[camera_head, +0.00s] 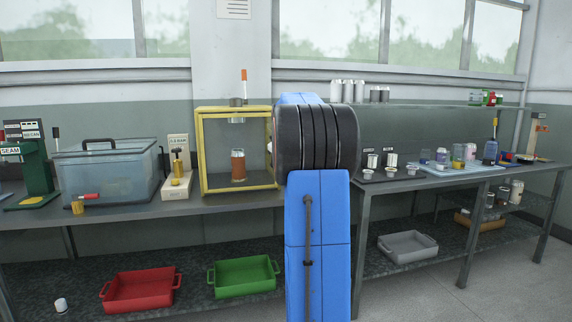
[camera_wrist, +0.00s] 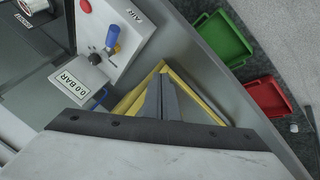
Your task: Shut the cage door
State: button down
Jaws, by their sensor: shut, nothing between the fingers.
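The cage (camera_head: 203,150) is a yellow frame on the bench, left of my arm in the head view. Clear-looking sides show a brown can with a silver top (camera_head: 238,166) inside. Whether its door stands open or shut is unclear there. In the wrist view, yellow framing (camera_wrist: 205,101) lies around and beyond my gripper (camera_wrist: 161,82); I cannot tell whether it is the door or the fixed frame. The dark fingers are together and empty, and contact with the yellow bars cannot be judged. My arm hides my gripper and the cage's right side in the head view.
A panel marked AIR (camera_wrist: 115,40) with blue and red knobs is close to my gripper. A blue-grey lidded tub (camera_head: 105,175) stands left of the cage. Green (camera_head: 243,278) and red (camera_head: 140,290) trays sit on the lower shelf. The bench front before the cage looks clear.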

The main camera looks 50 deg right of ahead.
jog(key=s+d+r, duration=0.1)
jog(key=s+r, duration=0.4)
jog(key=r, duration=0.3)
jog(key=shift+s+d, duration=0.3)
jog(key=shift+d, duration=0.1)
jog(key=s+a+f+y, duration=0.1)
jog(key=s+a+f, duration=0.15)
jog(key=a, duration=0.95)
jog(key=s+a+f+y, duration=0.1)
jog(key=s+a+f, duration=0.15)
jog(key=a, duration=1.05)
jog(key=s+a+f+y, duration=0.15)
jog(key=a+f, duration=0.25)
jog(key=a, duration=0.8)
jog(key=s+a+f+y, duration=0.2)
jog(key=s+a+f, duration=1.6)
jog(key=s, duration=0.3)
jog(key=shift+s+a+f, duration=0.3)
jog(key=shift+a+f, duration=0.05)
